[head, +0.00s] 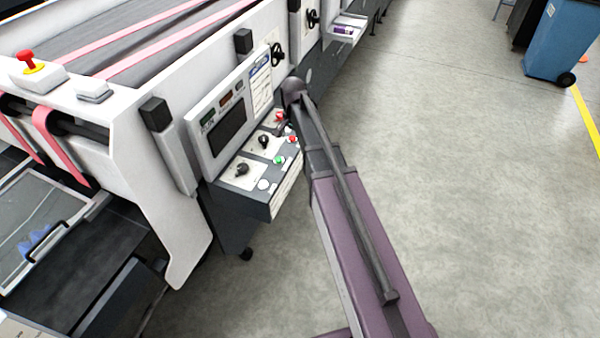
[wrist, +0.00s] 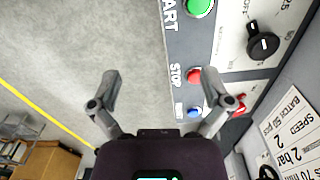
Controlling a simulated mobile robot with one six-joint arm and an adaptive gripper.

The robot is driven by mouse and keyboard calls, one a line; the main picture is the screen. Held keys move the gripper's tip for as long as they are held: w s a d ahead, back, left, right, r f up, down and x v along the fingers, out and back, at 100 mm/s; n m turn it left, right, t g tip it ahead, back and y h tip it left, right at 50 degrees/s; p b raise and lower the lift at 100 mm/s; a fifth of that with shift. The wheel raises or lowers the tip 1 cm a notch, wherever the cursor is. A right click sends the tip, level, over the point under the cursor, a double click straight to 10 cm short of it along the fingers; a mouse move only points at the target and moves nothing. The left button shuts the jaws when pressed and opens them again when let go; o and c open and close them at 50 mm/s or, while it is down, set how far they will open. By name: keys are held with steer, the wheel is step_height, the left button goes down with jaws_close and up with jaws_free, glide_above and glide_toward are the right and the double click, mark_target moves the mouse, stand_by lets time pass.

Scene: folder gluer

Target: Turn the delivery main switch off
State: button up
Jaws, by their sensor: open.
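My gripper (wrist: 161,82) is open and empty in the wrist view, its two fingers spread wide. A red handle (wrist: 240,104) on the control panel, probably the main switch, shows just right of the right finger. That finger partly covers it, and I cannot tell whether they touch. I cannot read its label or its setting. In the head view, the panel (head: 236,187) is at the centre, beside the far end of my arm. A small dark and red control (head: 281,116) shows there near the arm. The gripper itself is not clear in the head view.
Near the handle are a red STOP button (wrist: 194,75), a green START button (wrist: 199,7), a blue button (wrist: 193,111) and a black knob (wrist: 263,42). A display (head: 227,130) stands above the panel. Open floor (head: 450,150) lies right; a blue bin (head: 562,42) stands far right.

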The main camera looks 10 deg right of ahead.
steer(key=s+f+n+b, duration=0.3)
steer(key=s+f+b, duration=0.2)
steer(key=s+f, duration=0.1)
steer(key=shift+s, duration=0.7)
steer(key=shift+s, duration=0.1)
steer(key=s+f+n+b, duration=0.1)
steer(key=s+n, duration=0.4)
steer(key=s, duration=0.8)
steer(key=shift+s+d, duration=0.15)
steer(key=c, duration=0.6)
